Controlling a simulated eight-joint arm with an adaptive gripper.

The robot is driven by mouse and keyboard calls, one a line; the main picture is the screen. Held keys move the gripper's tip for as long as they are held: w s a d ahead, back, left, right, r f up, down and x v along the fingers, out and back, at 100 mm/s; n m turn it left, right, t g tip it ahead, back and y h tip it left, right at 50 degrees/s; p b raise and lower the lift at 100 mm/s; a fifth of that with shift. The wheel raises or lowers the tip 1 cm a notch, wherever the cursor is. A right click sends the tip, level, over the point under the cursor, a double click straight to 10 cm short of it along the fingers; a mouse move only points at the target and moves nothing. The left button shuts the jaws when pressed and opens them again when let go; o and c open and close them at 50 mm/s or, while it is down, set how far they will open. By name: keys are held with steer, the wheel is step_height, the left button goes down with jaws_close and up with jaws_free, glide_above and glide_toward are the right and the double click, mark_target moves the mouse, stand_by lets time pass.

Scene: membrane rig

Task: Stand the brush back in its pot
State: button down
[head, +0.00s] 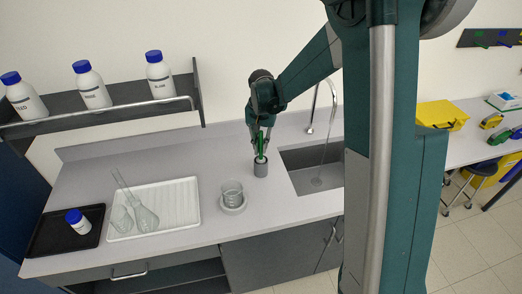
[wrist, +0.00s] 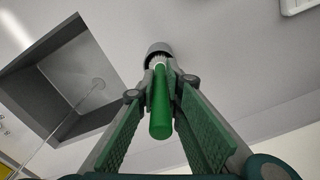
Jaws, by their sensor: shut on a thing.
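The brush has a green handle (wrist: 160,110) and a pale bristle end. It shows upright in the head view (head: 260,146). My gripper (wrist: 161,88) is shut on the brush, with a finger on each side of it; it also shows in the head view (head: 261,140). The grey cylindrical pot (head: 261,169) stands on the counter left of the sink, directly below the brush. In the wrist view the pot (wrist: 159,47) is just beyond the bristle end, which overlaps its rim. I cannot tell how far the bristles reach inside.
The sink (head: 308,176) with its tap (head: 312,110) is right of the pot. A glass beaker on a round base (head: 233,204) stands front left. A white tray (head: 180,205) with glassware and a black tray (head: 50,238) lie further left. A bottle shelf (head: 140,108) hangs behind.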

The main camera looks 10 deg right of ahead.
mark_target(261, 131)
steer(key=shift+f, duration=1.15)
steer(key=c, duration=2.5)
jaws_free()
steer(key=shift+o, duration=0.2)
steer(key=shift+r, duration=0.2)
steer(key=shift+r, duration=6)
steer(key=shift+s, duration=0.1)
